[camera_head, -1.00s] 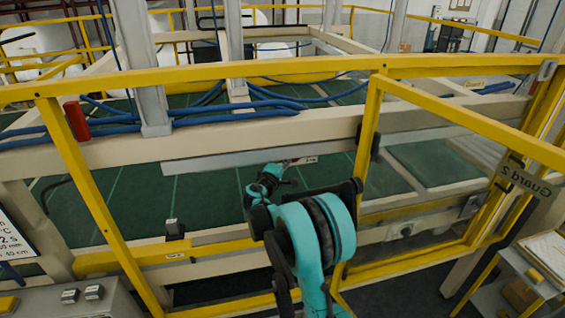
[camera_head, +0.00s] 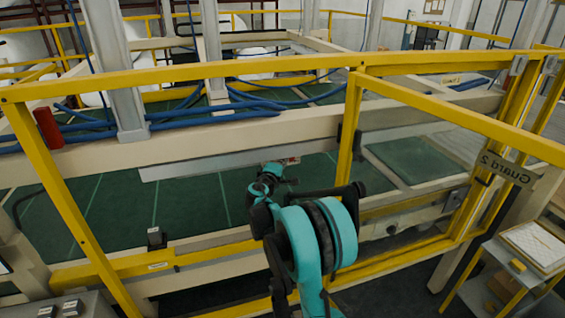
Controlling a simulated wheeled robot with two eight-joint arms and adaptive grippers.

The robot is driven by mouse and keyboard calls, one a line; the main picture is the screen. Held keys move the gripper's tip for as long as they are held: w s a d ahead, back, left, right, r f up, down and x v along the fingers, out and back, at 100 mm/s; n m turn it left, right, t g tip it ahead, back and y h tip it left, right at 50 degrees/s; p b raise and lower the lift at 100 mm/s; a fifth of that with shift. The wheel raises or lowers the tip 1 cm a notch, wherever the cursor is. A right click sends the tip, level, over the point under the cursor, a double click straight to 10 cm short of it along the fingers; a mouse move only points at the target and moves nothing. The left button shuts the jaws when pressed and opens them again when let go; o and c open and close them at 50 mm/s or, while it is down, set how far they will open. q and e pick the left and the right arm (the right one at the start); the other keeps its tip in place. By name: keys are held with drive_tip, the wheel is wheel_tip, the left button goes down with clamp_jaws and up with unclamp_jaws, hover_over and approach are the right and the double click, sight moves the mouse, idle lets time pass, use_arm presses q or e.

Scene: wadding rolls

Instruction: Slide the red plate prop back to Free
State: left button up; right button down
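One teal and black arm of mine, which I take as the right, reaches up from the bottom middle. It passes by the yellow guard frame towards the long cream beam. Its small dark gripper (camera_head: 283,178) is just below the beam's lower edge, close to a small pale label with a reddish spot (camera_head: 291,160). This spot may be the red plate prop, but it is too small to be sure. I cannot tell whether the gripper touches it, or whether its fingers are open or shut. No "Free" marking can be read. My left gripper is not in view.
The yellow guard rail (camera_head: 200,82) and the gate marked "Guard 2" (camera_head: 507,168) stand around my arm. Blue hoses (camera_head: 210,118) lie along the beam. A small table (camera_head: 535,247) stands at the lower right.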

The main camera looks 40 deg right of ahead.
drive_tip(key=v, duration=1.2)
drive_tip(key=s+a+f+m+g+y+b, duration=0.1)
drive_tip(key=s+a+f+m+y+b, duration=0.1)
drive_tip(key=s+a+f+y+b, duration=0.5)
drive_tip(key=s+a+f+m+g+y+b, duration=0.1)
drive_tip(key=s+a+f+m+y+b, duration=0.2)
drive_tip(key=s+a+f+y+b, duration=0.4)
drive_tip(key=s+a+f+b, duration=0.7)
drive_tip(key=s+a+f, duration=0.5)
drive_tip(key=f, duration=0.4)
drive_tip(key=shift+a+f+m, duration=0.2)
drive_tip(key=shift+a+m, duration=0.1)
drive_tip(key=shift+a, duration=0.5)
